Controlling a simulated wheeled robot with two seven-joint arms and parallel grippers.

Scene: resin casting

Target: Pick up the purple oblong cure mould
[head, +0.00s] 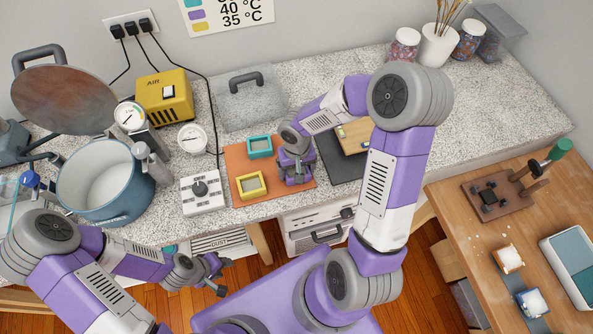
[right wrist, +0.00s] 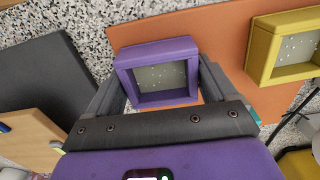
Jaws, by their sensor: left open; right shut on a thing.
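The purple oblong cure mould (right wrist: 127,72) is a purple frame with a pale, bubble-flecked middle. In the right wrist view it sits between the two fingers of my right gripper (right wrist: 160,85), which is shut on it. In the head view my right gripper (head: 296,176) is over the right part of the orange mat (head: 240,158) and mostly hides the mould. I cannot tell whether the mould touches the mat. My left gripper (head: 212,272) is open and empty, in front of the counter's edge at lower left.
A teal mould (head: 249,148) and a yellow mould (head: 239,188) lie on the orange mat. A dark mat with a wooden board (head: 355,141) is to the right. A white control box (head: 203,207) and a blue pot (head: 95,212) stand left. The counter (head: 500,110) is clear at right.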

